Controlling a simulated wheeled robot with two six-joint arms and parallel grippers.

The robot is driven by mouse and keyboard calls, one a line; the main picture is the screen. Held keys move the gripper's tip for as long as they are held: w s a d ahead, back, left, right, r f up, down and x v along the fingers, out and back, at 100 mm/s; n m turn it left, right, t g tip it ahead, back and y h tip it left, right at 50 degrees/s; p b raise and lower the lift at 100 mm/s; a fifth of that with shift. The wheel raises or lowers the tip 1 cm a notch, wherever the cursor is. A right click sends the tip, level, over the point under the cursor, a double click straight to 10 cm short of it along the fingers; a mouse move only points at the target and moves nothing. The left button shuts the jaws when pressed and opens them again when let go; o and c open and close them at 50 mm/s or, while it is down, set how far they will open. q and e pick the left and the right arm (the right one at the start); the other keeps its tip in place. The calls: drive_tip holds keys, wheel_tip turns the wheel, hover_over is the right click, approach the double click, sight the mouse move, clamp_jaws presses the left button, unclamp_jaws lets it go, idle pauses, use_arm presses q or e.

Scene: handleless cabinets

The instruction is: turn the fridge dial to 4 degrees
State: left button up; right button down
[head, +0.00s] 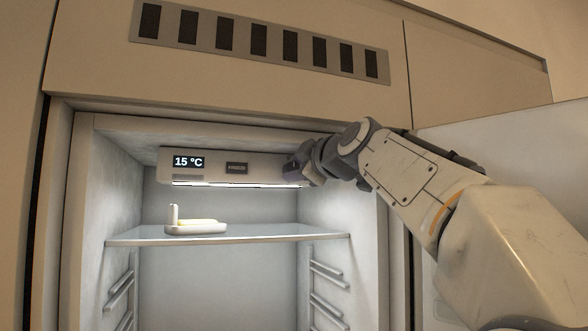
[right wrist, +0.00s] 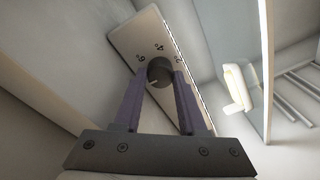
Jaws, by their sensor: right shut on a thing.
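The fridge dial (right wrist: 159,72) is a dark round knob on the light control panel (right wrist: 140,38), with the numbers 6, 4 and 2 printed around it in the right wrist view. My right gripper (right wrist: 160,82) has its two fingers on either side of the dial and is shut on it. In the head view my right gripper (head: 296,170) is at the right end of the panel and hides the dial. The display (head: 188,162) on the panel reads 15 °C. My left gripper is not in view.
A glass shelf (head: 275,238) below the panel carries a white dish (head: 196,229) with something yellow on it. The open fridge door (head: 500,150) is on the right. Rails (head: 325,290) line the inner side walls. A slotted vent (head: 258,40) is above.

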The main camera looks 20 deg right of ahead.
drive_tip(key=shift+f, duration=0.15)
drive_tip(key=shift+a+f+m+t+h+p, duration=0.1)
drive_tip(key=shift+m+h+p, duration=0.25)
drive_tip(key=shift+m, duration=3.8)
drive_tip(key=shift+d+f+m+t+h+p, duration=0.1)
drive_tip(key=shift+m+h+p, duration=0.3)
drive_tip(key=shift+m, duration=3.8)
drive_tip(key=shift+a+m+t+h+p, duration=0.15)
drive_tip(key=shift+m+p, duration=0.35)
drive_tip(key=shift+m, duration=3.65)
